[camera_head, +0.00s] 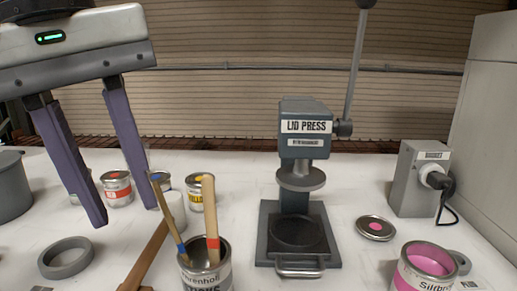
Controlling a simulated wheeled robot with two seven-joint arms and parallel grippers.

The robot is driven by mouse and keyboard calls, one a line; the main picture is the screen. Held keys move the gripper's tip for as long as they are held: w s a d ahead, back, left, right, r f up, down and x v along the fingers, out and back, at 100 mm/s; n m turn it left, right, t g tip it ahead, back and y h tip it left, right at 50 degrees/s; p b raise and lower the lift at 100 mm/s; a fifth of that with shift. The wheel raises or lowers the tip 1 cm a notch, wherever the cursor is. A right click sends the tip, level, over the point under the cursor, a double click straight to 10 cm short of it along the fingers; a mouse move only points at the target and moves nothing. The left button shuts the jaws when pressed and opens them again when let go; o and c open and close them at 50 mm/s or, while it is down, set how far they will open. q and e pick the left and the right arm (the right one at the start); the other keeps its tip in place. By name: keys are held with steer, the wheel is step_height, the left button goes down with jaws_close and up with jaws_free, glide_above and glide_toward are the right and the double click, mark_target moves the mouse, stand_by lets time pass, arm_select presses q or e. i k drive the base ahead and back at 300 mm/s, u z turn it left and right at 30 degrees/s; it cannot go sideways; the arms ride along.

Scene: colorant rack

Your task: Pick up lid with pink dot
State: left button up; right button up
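The lid with the pink dot (376,228) lies flat on the white table, right of the lid press. An open can of pink paint (425,268) stands in front of it at the lower right. My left gripper (128,217) comes in at the upper left, with its two purple fingers spread apart and nothing between them that I can see it holding. It is far to the left of the lid, in front of the small cans. My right gripper is not in view.
The lid press (302,130) stands mid-table. A can with wooden sticks (205,270), a mallet (147,255), a grey ring (66,258) and small cans (117,188) are on the left. A grey socket box (413,180) stands behind the lid.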

mark_target(376, 228)
steer(key=k, duration=1.2)
